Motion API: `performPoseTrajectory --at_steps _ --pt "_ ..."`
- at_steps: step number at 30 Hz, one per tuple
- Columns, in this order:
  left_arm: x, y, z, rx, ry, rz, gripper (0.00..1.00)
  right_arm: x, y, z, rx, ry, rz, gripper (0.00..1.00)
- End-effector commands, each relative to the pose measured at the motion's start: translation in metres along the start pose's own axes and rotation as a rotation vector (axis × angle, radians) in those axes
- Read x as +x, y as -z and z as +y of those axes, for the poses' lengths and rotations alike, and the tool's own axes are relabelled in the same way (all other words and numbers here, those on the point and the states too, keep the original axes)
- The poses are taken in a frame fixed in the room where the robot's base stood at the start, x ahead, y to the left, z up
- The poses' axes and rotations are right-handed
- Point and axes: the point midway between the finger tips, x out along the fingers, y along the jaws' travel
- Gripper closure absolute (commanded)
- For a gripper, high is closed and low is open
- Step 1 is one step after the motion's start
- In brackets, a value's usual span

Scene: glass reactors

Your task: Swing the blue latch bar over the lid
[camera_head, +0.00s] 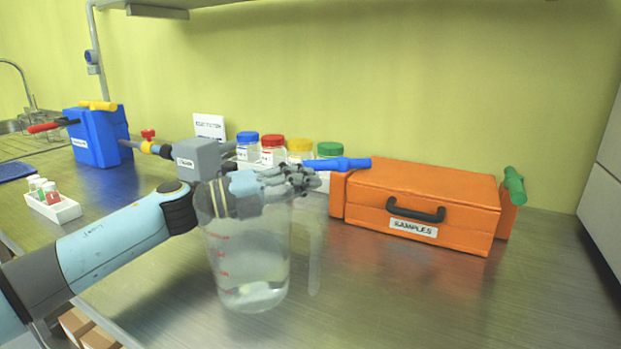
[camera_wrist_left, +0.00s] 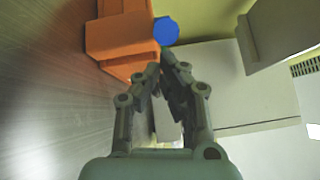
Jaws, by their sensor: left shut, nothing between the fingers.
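The orange case (camera_head: 425,195) has a closed lid, a dark handle and a SAMPLES label. The blue latch bar (camera_head: 338,164) sits on the post at the case's left end. It points mostly left, away from the lid, and does not lie over it. In the left wrist view its round blue end (camera_wrist_left: 166,31) shows beside the orange post (camera_wrist_left: 115,38). My left gripper (camera_head: 314,181) is shut and empty, just left of the post and slightly below the bar in the picture. In the wrist view its fingertips (camera_wrist_left: 164,65) are close to the blue end; I cannot tell whether they touch.
A clear measuring jug (camera_head: 250,265) with liquid overlaps my left wrist in the picture. Several colour-capped jars (camera_head: 272,146) stand behind. A green bar (camera_head: 514,185) is at the case's right end. A blue box (camera_head: 97,138) and a vial rack (camera_head: 55,208) stand left. The front right counter is clear.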

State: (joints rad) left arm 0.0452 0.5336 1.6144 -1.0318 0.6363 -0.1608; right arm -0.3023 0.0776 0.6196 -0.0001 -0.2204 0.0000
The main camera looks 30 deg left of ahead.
Motion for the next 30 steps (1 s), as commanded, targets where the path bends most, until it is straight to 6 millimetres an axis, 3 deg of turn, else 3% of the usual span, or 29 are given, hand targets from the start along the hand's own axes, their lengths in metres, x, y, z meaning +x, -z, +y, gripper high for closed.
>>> performPoseTrajectory --at_steps 6,17,30 --pt "0.012 0.000 0.000 -0.001 0.000 0.001 1.00 -0.002 0.002 0.004 -0.002 -0.004 0.003 1.00" --pt "0.011 0.000 0.001 0.000 0.000 0.005 1.00 0.000 0.003 0.004 -0.002 -0.004 0.004 1.00" --pt "0.009 -0.006 0.003 -0.004 0.014 0.079 1.00 0.016 -0.001 0.001 -0.001 -0.002 -0.001 1.00"
